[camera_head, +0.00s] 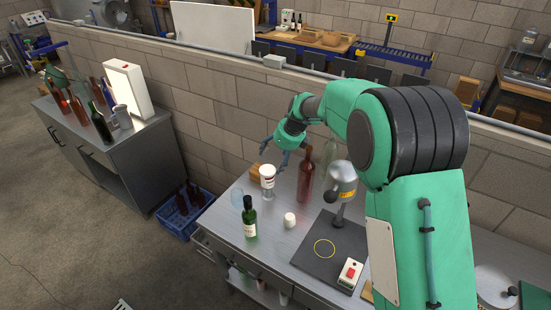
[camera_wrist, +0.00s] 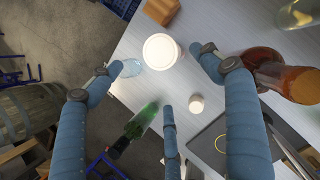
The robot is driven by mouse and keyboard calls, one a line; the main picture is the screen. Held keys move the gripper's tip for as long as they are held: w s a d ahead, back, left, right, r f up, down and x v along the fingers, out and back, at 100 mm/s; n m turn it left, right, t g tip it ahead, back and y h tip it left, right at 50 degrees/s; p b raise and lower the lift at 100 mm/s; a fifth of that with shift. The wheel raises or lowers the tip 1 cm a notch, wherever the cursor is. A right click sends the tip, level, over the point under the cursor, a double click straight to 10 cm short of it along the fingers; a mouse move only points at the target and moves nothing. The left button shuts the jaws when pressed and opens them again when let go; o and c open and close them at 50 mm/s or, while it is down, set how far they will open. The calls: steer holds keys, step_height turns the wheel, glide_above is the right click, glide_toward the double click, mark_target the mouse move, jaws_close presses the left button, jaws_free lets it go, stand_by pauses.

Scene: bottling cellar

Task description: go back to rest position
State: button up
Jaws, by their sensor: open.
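My gripper (camera_head: 277,151) is above the back left part of the steel bench (camera_head: 273,243), with blue fingers. In the wrist view my gripper (camera_wrist: 163,76) has its fingers spread, open and with nothing between them. A jar with a white top (camera_head: 267,172) stands upright on the bench below it. The jar's round white top (camera_wrist: 161,51) shows beyond the fingers, between the two outer ones. Whether the fingers are clear of the jar in height is hard to judge. The rest of my arm reaches in from the right in the head view.
Near the jar stand a clear glass (camera_head: 237,196), a green bottle (camera_head: 249,218), a small white object (camera_head: 290,220), a wooden block (camera_wrist: 161,11) and a brown bottle (camera_head: 305,187). A grey device (camera_head: 342,180) stands to the right. A block wall (camera_head: 225,140) runs behind.

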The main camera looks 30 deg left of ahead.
stand_by(0.5)
steer(key=w+d+r+t+y+b, duration=0.1)
steer(key=w+d+r+t+b, duration=0.2)
steer(key=d+r, duration=0.6)
steer(key=w+d+r+t+y+b, duration=0.1)
steer(key=w+d+r+b, duration=0.5)
steer(key=r, duration=0.5)
steer(key=s+d+r+n+t, duration=0.1)
steer(key=s+d+r, duration=0.2)
steer(key=d+r, duration=0.35)
steer(key=s+d+r+n+t, duration=0.15)
steer(key=d+r, duration=0.25)
steer(key=d, duration=0.6)
steer(key=s+d+f+n+h, duration=0.25)
steer(key=s+d+n, duration=0.55)
steer(key=s+d, duration=1.05)
steer(key=s+d+f+n+g+h+p, duration=0.1)
steer(key=s+d+f+n+h, duration=0.1)
steer(key=s+d+f+n, duration=0.3)
steer(key=s+d+f+n+h+p, duration=0.1)
steer(key=s+d+f+n, duration=0.4)
steer(key=s+d, duration=0.6)
steer(key=s+h, duration=0.1)
steer(key=s, duration=0.6)
steer(key=shift+f+g, duration=0.2)
steer(key=shift+g, duration=0.15)
